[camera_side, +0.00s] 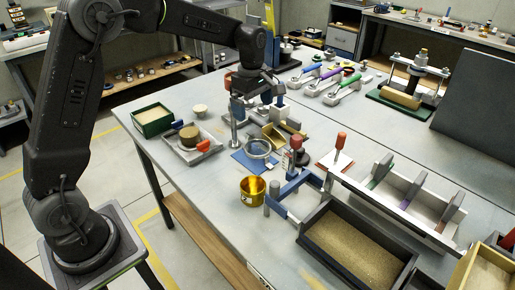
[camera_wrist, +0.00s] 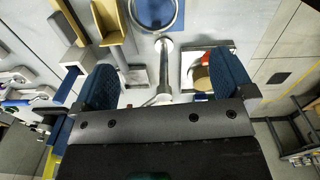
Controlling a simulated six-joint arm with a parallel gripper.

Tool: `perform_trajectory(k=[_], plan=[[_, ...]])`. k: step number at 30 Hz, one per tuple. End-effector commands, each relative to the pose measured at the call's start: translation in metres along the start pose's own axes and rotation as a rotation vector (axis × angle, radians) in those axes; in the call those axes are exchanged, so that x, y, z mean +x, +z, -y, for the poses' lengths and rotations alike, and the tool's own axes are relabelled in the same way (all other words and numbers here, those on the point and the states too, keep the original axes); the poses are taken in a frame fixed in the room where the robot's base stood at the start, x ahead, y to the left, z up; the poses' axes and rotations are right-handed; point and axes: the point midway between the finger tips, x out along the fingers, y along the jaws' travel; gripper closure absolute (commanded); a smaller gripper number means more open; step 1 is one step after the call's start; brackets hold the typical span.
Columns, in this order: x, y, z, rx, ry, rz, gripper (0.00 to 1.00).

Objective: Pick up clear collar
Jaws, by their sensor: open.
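A clear ring, which looks like the clear collar (camera_side: 258,148), sits over a blue mat (camera_side: 240,159) near the middle of the bench. In the wrist view the collar (camera_wrist: 154,27) is at the top edge and partly cut off, beyond my fingertips. My gripper (camera_side: 257,103) is above the bench, behind and above the collar in the side view. In the wrist view my gripper (camera_wrist: 165,85) has its two blue fingers wide apart, with nothing held between them. A metal post (camera_side: 234,126) stands beside the collar and shows between the fingers in the wrist view (camera_wrist: 165,67).
A tray (camera_side: 212,152) with a brown puck and red-handled tool lies left of the collar. A yellow cup (camera_side: 252,190) and a blue frame (camera_side: 294,198) stand in front. A tan scoop (camera_side: 273,136) is close behind. The bench's front-left area is clear.

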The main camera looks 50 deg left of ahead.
Motion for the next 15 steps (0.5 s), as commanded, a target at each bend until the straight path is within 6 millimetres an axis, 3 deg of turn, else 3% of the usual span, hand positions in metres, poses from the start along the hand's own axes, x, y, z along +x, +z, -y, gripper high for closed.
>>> perform_trajectory(k=[8,15], plan=[[0.032,-0.004,-0.009,-0.083,-0.027,0.000,0.00],[0.078,-0.003,-0.008,-0.080,-0.026,0.000,0.00]])
